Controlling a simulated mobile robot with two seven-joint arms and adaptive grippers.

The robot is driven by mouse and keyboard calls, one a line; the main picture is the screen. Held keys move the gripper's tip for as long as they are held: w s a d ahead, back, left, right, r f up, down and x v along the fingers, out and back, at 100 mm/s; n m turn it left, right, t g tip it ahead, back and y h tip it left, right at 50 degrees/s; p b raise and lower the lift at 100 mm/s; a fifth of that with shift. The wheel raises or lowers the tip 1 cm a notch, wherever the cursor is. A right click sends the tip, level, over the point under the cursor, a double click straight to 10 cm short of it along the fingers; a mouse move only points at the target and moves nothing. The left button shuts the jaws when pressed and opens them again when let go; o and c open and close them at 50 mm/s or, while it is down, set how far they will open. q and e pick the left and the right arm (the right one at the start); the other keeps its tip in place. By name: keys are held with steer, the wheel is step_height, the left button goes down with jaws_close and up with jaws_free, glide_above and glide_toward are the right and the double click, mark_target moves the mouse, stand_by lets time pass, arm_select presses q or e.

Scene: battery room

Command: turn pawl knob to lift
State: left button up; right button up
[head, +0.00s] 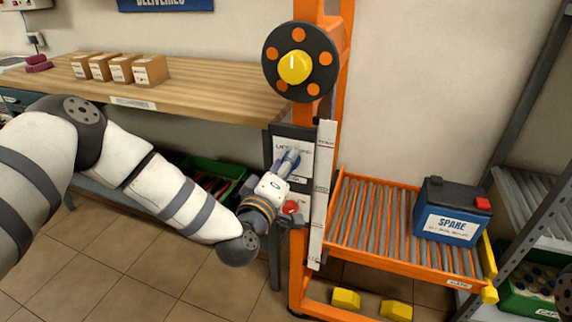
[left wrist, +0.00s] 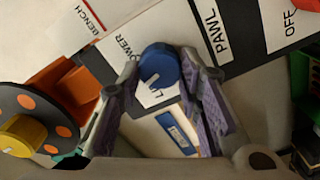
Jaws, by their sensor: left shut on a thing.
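The blue pawl knob (left wrist: 158,66) sits on a white label plate of the dark control panel (left wrist: 240,35), with the word PAWL beside it and LOWER partly readable; a label starting with LI is partly covered. In the head view the knob (head: 290,156) is partly hidden by my gripper. My left gripper (head: 283,166) is at the panel on the orange lift post. In the left wrist view its two fingers (left wrist: 160,75) are shut on the knob, one on each side.
A dark wheel (head: 325,78) with a yellow hub is above the panel. A red button (head: 291,207) is just below my gripper. A roller tray (head: 345,222) carries a blue SPARE battery (head: 450,213). A wooden bench (head: 200,92) stands left, with a green crate (head: 232,170) beneath.

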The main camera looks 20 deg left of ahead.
arm_select(q)
steer(key=n, duration=0.5)
steer(key=shift+f+n+b, duration=0.2)
steer(key=shift+n+b, duration=0.1)
steer(key=shift+b, duration=0.1)
arm_select(e)
steer(key=shift+s+f, duration=0.45)
steer(key=shift+f, duration=0.05)
arm_select(q)
steer(key=shift+d, duration=0.1)
steer(key=o, duration=1.1)
steer(key=shift+r, duration=0.1)
steer(key=shift+o, duration=0.2)
steer(key=s, duration=1.2)
steer(key=shift+a, duration=0.25)
